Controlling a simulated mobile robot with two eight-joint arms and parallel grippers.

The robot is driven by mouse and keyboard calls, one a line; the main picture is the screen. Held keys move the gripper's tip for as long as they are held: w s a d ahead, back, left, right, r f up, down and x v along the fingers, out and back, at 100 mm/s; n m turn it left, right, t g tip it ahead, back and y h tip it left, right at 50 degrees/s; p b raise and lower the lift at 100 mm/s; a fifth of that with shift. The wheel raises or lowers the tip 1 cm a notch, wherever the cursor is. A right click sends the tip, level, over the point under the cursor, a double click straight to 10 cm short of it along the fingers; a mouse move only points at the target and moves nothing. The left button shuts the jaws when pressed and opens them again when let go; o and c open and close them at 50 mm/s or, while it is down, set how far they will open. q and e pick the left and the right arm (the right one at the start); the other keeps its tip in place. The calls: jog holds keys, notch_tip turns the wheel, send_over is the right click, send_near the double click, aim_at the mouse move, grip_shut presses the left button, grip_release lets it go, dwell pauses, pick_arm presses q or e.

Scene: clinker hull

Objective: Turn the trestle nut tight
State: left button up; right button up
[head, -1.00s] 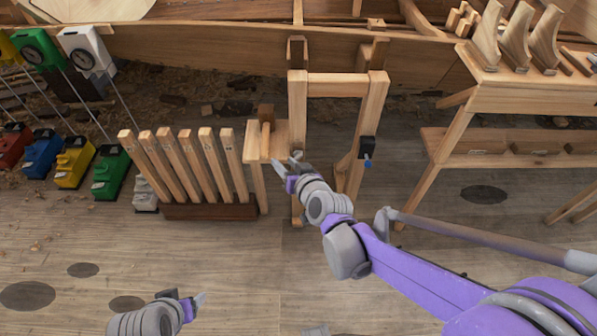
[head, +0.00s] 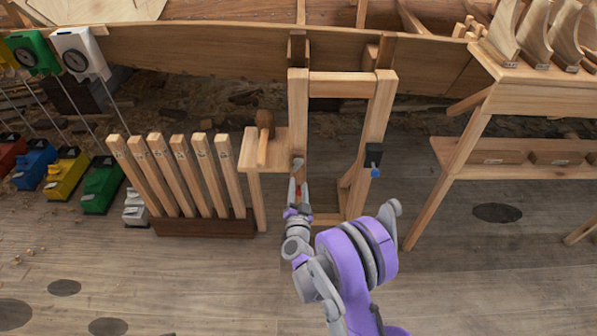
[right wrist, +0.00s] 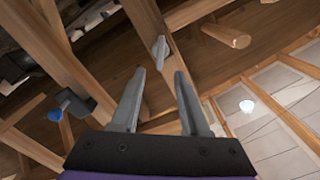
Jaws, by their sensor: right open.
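The wooden trestle (head: 343,78) stands against the hull. A small grey wing-shaped nut (right wrist: 160,52) sits on the face of a trestle post in the right wrist view. It shows in the head view as a small grey piece (head: 298,163) on the left post. My right gripper (head: 298,186) points at that post from the front. In the right wrist view its two fingers (right wrist: 158,76) are apart and empty, with the nut just beyond the fingertips, between their lines. I see no contact. My left gripper is out of the head view.
A mallet (head: 264,138) rests on a small wooden shelf left of the post. A black clamp with a blue knob (head: 373,158) is on the right post. Upright wooden slats (head: 176,175) stand at left, a wooden bench (head: 540,98) at right. The front floor is open.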

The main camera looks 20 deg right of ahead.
aim_at(299, 167)
jog(key=x, duration=0.7)
jog(key=shift+w+d+b, duration=0.1)
jog(key=shift+w+b, duration=0.2)
jog(key=shift+w, duration=0.1)
jog(key=shift+c, duration=0.3)
grip_shut()
